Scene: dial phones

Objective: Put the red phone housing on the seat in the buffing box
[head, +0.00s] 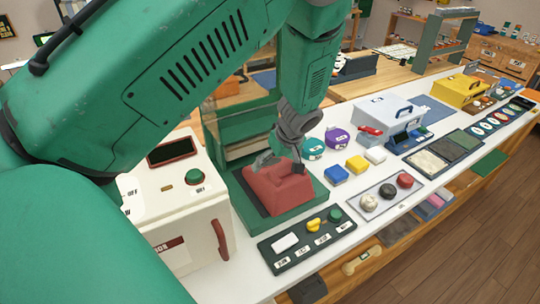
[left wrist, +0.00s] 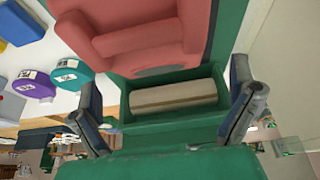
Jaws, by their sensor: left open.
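The red phone housing (head: 280,190) sits on a dark pad in a green tray-like base (head: 313,207), in front of a green frame with clear panels (head: 240,122). In the left wrist view the housing (left wrist: 150,35) fills the top, beside a beige roller (left wrist: 172,96) in a green trough. My left gripper (head: 283,155) is open at the housing's far upper edge; contact is hard to tell. Its two spread fingers also show in the left wrist view (left wrist: 168,108), with nothing between them but the roller beyond. My right gripper is not in view.
A white box (head: 185,210) with a screen, a green button and a door handle stands left of the base. A labelled dark panel (head: 307,240) with knobs lies in front. Coloured tins, blocks and a tray of round pads (head: 387,195) stand to the right on the white bench.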

